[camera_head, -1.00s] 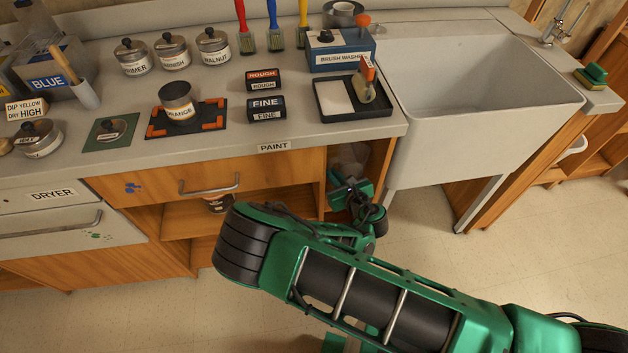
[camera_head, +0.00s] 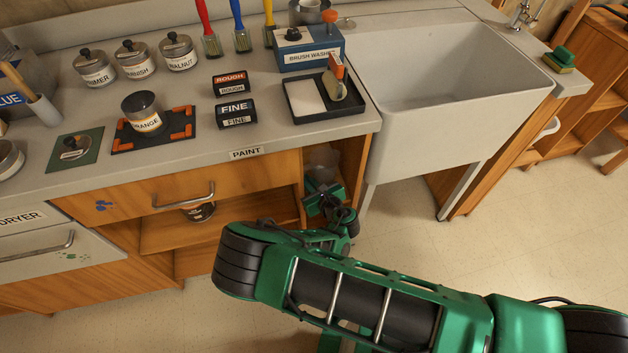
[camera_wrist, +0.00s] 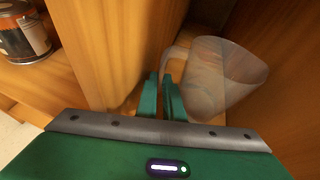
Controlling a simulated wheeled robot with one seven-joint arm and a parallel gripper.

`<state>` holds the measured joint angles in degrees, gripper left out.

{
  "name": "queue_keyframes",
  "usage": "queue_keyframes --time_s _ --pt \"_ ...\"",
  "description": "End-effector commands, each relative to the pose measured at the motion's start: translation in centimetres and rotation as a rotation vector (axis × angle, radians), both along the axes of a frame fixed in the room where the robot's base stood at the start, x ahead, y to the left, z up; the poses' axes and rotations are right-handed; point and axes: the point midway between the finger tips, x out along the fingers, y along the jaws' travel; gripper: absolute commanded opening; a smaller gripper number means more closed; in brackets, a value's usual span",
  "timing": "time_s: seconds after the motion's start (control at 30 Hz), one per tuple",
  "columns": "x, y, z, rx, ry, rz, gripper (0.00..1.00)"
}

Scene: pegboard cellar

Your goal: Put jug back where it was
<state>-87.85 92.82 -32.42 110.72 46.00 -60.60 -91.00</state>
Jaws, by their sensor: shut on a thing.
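The jug (camera_wrist: 225,75) is clear and see-through, with its handle toward my gripper (camera_wrist: 160,92). In the wrist view the two green fingers are close together on the jug's handle side. The jug is inside a narrow wooden cubby under the counter, to the right of the drawer. In the head view the jug (camera_head: 322,158) shows faintly above my gripper (camera_head: 325,185), in the cubby opening. My gripper is shut on the jug. Its base is hard to make out, so I cannot tell whether it touches the cubby floor.
A wooden partition (camera_wrist: 100,50) stands close left of my fingers. Beyond it a labelled can (camera_wrist: 22,30) sits on the open shelf, also in the head view (camera_head: 198,211). The sink (camera_head: 440,90) is to the right. The counter above holds tins, brushes and a tray (camera_head: 325,112).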

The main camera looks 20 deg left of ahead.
Motion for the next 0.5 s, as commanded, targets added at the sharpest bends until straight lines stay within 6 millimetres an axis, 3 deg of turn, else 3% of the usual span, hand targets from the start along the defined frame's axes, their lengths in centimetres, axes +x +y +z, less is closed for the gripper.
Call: queue_keyframes --time_s 0.4,0.43,0.5 --pt "-0.10 0.23 -0.48 -0.001 -0.001 0.004 0.00" --pt "-0.13 0.23 -0.48 -0.001 0.000 0.004 0.14" --pt "-0.15 0.26 -0.45 -0.001 -0.001 0.004 0.26"
